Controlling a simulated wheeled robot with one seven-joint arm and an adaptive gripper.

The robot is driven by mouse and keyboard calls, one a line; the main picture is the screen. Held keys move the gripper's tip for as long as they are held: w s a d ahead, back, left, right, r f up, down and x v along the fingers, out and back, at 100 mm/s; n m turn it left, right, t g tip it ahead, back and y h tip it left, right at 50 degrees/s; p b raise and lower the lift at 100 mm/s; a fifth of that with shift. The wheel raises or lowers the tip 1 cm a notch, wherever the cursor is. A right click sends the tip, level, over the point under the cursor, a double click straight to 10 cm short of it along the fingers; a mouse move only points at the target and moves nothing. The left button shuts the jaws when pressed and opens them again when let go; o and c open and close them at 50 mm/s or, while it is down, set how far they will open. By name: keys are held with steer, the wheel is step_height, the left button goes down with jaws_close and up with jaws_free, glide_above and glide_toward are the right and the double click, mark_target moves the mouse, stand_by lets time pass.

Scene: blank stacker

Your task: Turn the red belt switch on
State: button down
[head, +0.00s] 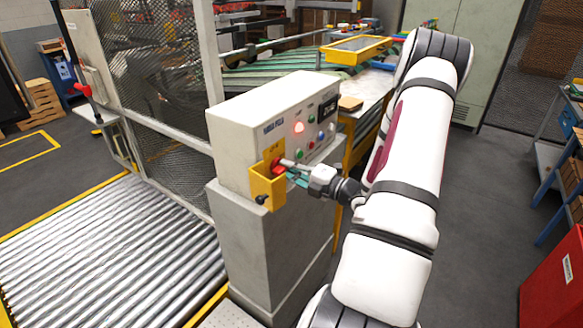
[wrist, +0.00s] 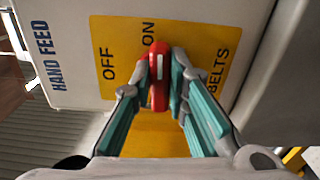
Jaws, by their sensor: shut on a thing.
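The red belt switch (wrist: 159,90) is a handle with a white line on a yellow plate (wrist: 202,34). In the wrist view the plate reads OFF at the left, ON at the top and BELTS at the right. The handle lies upright in that view, its white-marked end toward ON. My gripper (wrist: 162,72) is shut on the handle, one teal-padded finger on each side. In the head view the red switch (head: 277,165) shows at the front left of the control box, partly hidden by my gripper (head: 287,167).
The grey control box (head: 240,118) has a lit red lamp (head: 298,128) and several buttons beside the switch. A yellow bracket (head: 266,190) juts out below it. A roller conveyor (head: 110,255) and mesh fence (head: 160,90) lie left. Open floor (head: 485,190) lies right.

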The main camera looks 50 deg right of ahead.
steer(key=shift+m, duration=0.6)
steer(key=shift+f, duration=0.1)
steer(key=c, duration=1.6)
jaws_free()
steer(key=shift+o, duration=0.2)
steer(key=s+d, duration=0.1)
steer(key=s, duration=1.1)
